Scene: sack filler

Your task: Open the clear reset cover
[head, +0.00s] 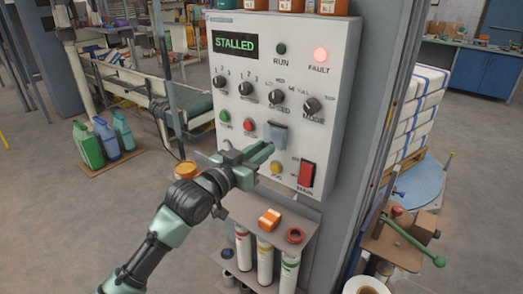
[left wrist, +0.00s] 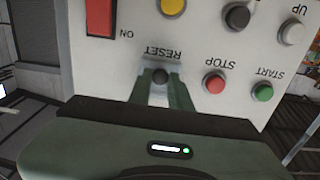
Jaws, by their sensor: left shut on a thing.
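The clear reset cover (head: 276,134) is a grey-blue see-through flap on the front of the control panel (head: 328,90), right of the red stop button (head: 248,125). My left gripper (head: 268,150) is at its lower edge, shut on it. I cannot tell how far the cover is tilted. In the left wrist view, turned upside down, the fingers of my left gripper (left wrist: 161,76) reach toward the panel at the RESET label. The dark reset button (left wrist: 160,77) shows between the fingertips. The cover is hard to make out there. My right gripper is not in view.
The display (head: 235,44) reads STALLED and the fault lamp (head: 320,55) glows red. A yellow button (head: 277,168) and the red main switch (head: 307,174) sit close to my left gripper. A shelf (head: 250,212) with an orange box (head: 269,219) stands below the panel.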

